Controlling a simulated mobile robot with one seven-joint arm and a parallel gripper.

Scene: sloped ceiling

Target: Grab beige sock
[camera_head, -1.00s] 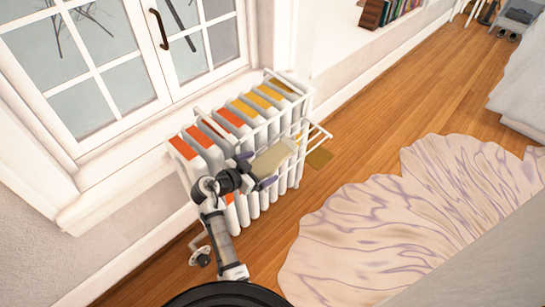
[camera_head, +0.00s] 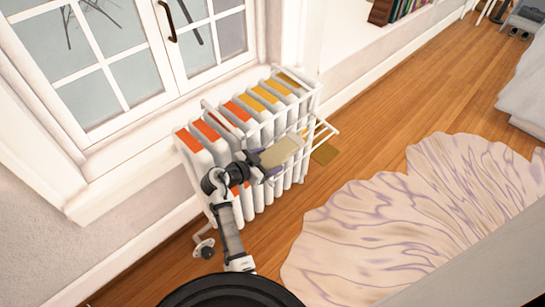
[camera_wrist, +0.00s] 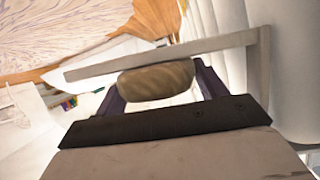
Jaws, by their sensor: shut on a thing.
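The beige sock (camera_head: 281,152) is at the front of the white radiator, beside its drying rack rails. My gripper (camera_head: 268,163) is shut on it, coming from the lower left. In the wrist view the sock (camera_wrist: 157,80) lies between the two dark fingers, with a pale rail (camera_wrist: 170,57) crossing close above it in the picture. I cannot tell whether the sock still touches the rack.
The radiator (camera_head: 262,199) stands under the window (camera_head: 120,60), with red-orange and yellow patches along its top. A pale wavy rug (camera_head: 400,220) covers the floor at right. Wood floor (camera_head: 425,97) is clear beyond.

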